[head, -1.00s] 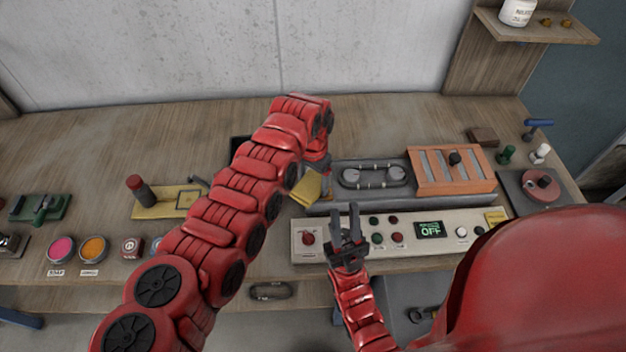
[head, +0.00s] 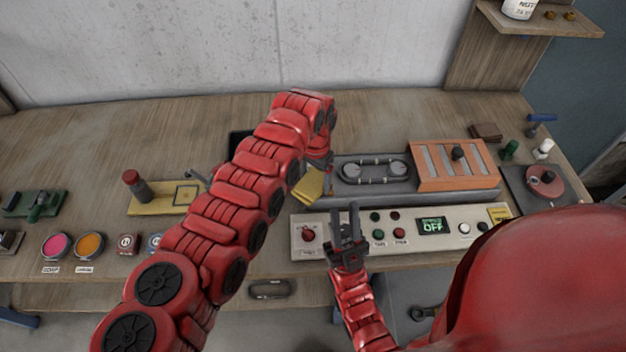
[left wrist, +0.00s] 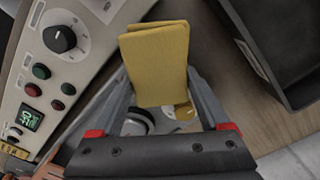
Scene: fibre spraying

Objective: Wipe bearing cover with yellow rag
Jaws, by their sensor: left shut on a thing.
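My left gripper (left wrist: 158,112) is shut on a folded yellow rag (left wrist: 157,58), which fills the space between its fingertips. The rag also shows in the head view (head: 308,188), at the left end of the grey machine (head: 362,173), close above the control panel. My left forearm hides part of the area left of it. In the left wrist view a round grey metal part (left wrist: 138,122) shows behind the rag, partly covered by it; I cannot tell whether it is the bearing cover or whether the rag touches it.
The control panel (head: 405,230) with knobs, buttons and a screen reading OFF runs along the front. An orange slotted box (head: 452,167) stands right of the machine. A dark tray (left wrist: 272,50) lies beside the rag. Pink and orange pots (head: 72,246) stand at left.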

